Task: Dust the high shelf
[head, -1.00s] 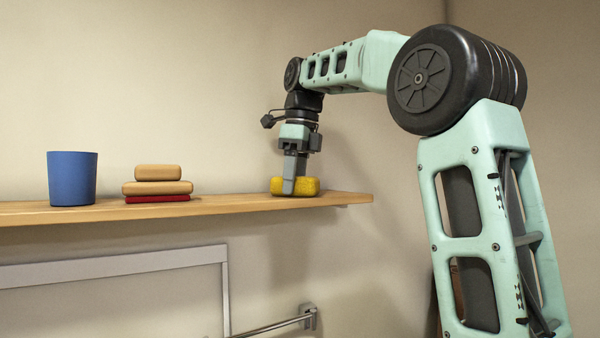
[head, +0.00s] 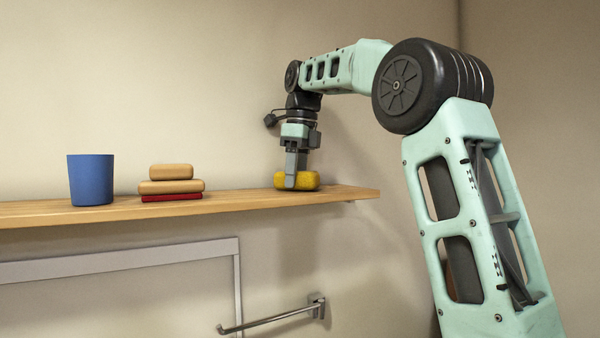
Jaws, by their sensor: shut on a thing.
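The high shelf (head: 250,200) is a long wooden board on the wall, running from the left edge to right of the middle in the head view. My gripper (head: 291,180) points down near the shelf's right end. It is shut on a yellow sponge-like block (head: 309,181), which is at the shelf's top surface. The far finger is mostly hidden behind the near one.
A blue cup (head: 91,180) stands on the shelf at the left. Beside it is a stack of two tan blocks (head: 171,187) on a red piece (head: 171,198). Shelf between stack and gripper is clear. Below are a grey frame (head: 120,258) and a metal bar (head: 270,320).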

